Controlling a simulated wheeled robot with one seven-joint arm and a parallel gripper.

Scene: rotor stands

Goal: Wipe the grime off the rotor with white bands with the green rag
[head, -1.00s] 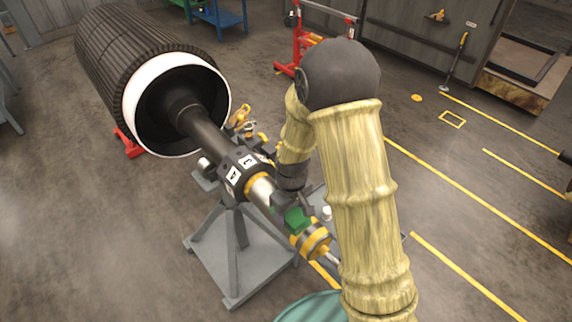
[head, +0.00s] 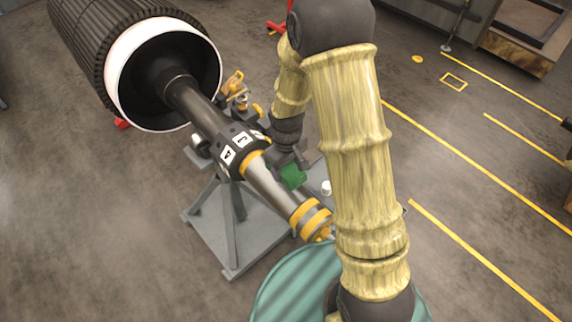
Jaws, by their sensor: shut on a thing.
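The rotor is a dark ribbed drum with a white ring at its end (head: 125,60). Its dark shaft (head: 205,108) leads to a collar with white lettered labels, then a bare metal section and yellow bands near the lower end. The green rag (head: 293,177) is at the right, far side of the metal section; I cannot tell whether it touches it. My gripper (head: 291,164) is shut on the rag, its fingers partly hidden. No grime can be made out clearly; the shaft's far side and underside are hidden.
A grey stand (head: 225,245) on a wide base plate supports the shaft. Yellow clamp parts (head: 236,85) stand behind it. A teal striped round surface (head: 285,290) is at the bottom. Open floor with yellow lines lies to the right. My arm covers the middle right.

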